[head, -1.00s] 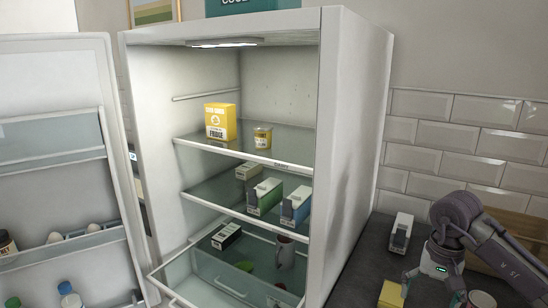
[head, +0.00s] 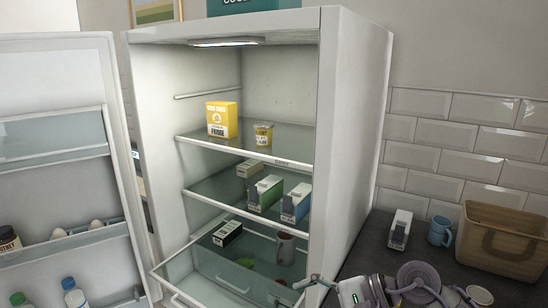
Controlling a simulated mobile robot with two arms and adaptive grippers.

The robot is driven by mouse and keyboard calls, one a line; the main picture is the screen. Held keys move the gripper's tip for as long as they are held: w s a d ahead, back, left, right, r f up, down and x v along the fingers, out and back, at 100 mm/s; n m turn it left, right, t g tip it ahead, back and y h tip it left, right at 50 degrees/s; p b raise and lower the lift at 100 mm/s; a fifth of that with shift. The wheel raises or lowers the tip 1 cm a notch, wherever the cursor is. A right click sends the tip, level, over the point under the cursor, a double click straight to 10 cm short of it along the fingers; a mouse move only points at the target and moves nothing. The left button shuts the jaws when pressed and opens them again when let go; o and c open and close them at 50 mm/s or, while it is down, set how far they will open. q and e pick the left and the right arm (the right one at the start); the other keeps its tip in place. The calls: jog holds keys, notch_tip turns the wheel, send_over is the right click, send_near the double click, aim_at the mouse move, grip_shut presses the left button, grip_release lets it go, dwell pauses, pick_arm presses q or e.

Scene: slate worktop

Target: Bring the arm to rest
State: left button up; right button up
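My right arm comes in along the bottom edge, to the right of the fridge. Its gripper (head: 314,283) points left, at the lower front corner of the open fridge (head: 352,150). One finger shows; the rest of the gripper is cut off by the picture's lower edge, so I cannot tell whether it is open. I see nothing held in the visible part. My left gripper is not in view.
The fridge door (head: 60,180) stands open at left. A glass drawer (head: 205,275) is pulled out near the gripper.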

jog(key=s+a+r+m+t+y, duration=0.1)
jog(key=a+r+m+t+y, duration=0.2)
jog(key=a+r+m+y, duration=0.3)
jog(key=w+d+r+m+t+h, duration=0.15)
jog(key=d+m+t, duration=0.25)
jog(key=m+t, duration=0.45)
jog(key=w+d+r+m+t+h, duration=0.1)
jog(key=d+r+m+t+h, duration=0.3)
jog(key=m, duration=0.8)
jog(key=s+d+f+m+g+h, duration=0.1)
jog(key=s+d+f+m+h, duration=0.1)
jog(key=d+f+m+h, duration=0.65)
jog(key=s+d+f+m+g+h, duration=0.2)
jog(key=d+f+m+h, duration=0.25)
jog(key=f+m, duration=0.8)
jog(key=s+a+f+m+g, duration=0.1)
jog(key=s+f+m+g, duration=0.45)
jog(key=s, duration=0.55)
jog(key=s+f+m+g, duration=0.5)
jog(key=s+m, duration=0.1)
jog(key=s, duration=0.4)
notch_tip(320, 180, down, 29)
jog(key=s+g, duration=0.2)
jog(key=s, duration=0.1)
jog(key=s+d+f, duration=0.3)
jog(key=s+f, duration=1.1)
jog(key=s, duration=0.1)
jog(key=shift+s+g, duration=0.2)
jog(key=shift+g, duration=0.2)
